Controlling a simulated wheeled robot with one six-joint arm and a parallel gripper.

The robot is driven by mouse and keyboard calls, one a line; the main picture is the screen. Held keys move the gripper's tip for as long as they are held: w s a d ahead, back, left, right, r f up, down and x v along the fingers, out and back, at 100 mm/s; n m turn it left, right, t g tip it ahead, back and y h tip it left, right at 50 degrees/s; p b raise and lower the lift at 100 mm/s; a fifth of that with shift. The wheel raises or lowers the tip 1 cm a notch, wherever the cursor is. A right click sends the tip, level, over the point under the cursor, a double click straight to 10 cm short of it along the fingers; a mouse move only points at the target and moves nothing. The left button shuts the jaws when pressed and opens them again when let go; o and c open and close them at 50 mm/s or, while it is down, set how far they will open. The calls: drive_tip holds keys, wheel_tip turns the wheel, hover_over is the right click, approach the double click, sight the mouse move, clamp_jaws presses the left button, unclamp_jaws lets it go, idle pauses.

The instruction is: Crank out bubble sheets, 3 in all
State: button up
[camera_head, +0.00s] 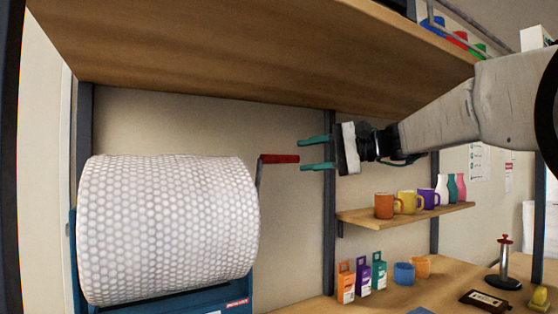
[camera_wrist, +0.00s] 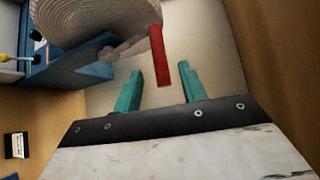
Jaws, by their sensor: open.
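A large roll of white bubble wrap (camera_head: 165,228) sits in a blue dispenser stand (camera_head: 238,296) at the left of the head view. A crank with a red handle (camera_head: 279,159) sticks out to the right from the roll's side. My gripper (camera_head: 316,154) is open and empty, its teal fingers pointing left at the handle's free end, a small gap away. In the wrist view the red handle (camera_wrist: 159,55) lies ahead of and between the open fingers (camera_wrist: 160,85). The roll (camera_wrist: 95,20) and part of the blue stand (camera_wrist: 75,72) show behind it.
A wooden shelf (camera_head: 240,60) overhangs the roll and my arm. Below right, a small shelf (camera_head: 405,214) holds mugs and bottles. Small boxes (camera_head: 346,282), mugs and a stamp-like tool (camera_head: 504,262) stand on the bench (camera_head: 400,296). The wall space around the gripper is open.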

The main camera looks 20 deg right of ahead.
sight(287, 158)
drive_tip(key=x, duration=0.7)
drive_tip(key=shift+a, duration=0.15)
drive_tip(key=shift+f, duration=0.1)
clamp_jaws()
